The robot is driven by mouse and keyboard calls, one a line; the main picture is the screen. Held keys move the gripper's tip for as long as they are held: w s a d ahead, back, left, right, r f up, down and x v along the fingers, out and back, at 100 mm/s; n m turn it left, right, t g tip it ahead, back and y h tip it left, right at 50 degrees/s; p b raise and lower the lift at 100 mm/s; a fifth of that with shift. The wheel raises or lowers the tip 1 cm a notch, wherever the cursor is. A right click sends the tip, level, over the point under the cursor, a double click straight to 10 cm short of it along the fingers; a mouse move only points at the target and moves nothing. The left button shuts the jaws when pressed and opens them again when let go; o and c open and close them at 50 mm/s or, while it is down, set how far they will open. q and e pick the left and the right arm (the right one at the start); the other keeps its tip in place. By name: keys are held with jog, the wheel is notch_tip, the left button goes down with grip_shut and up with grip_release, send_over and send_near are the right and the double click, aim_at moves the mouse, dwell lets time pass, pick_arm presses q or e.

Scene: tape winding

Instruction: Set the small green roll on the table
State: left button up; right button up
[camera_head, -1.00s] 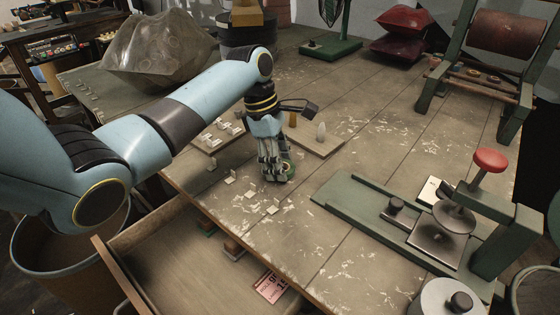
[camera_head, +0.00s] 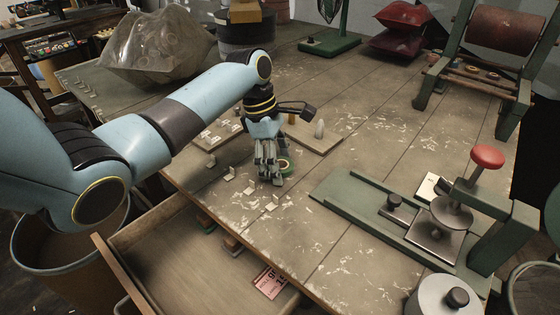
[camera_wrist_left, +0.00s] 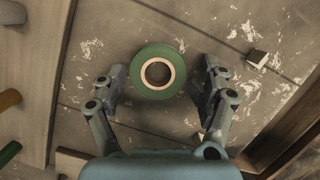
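The small green roll (camera_head: 285,165) lies flat on the worn table (camera_head: 355,235). In the left wrist view the green roll (camera_wrist_left: 158,73) shows from above, a green ring with a pale core around a dark hole. My left gripper (camera_head: 268,180) points down just in front of it and partly covers it in the head view. In the left wrist view my left gripper (camera_wrist_left: 163,82) has its fingers spread on both sides of the roll, with a gap on each side. My right gripper is not in view.
A green press (camera_head: 340,197) with a red knob is at right. An open drawer (camera_head: 165,262) juts out at the front.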

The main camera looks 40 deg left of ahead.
pick_arm(q)
jog(key=w+p+v, duration=0.1)
jog(key=p+v, duration=0.1)
jog(key=v, duration=1.1)
jog(key=shift+s, duration=0.4)
jog(key=shift+s+f, duration=0.1)
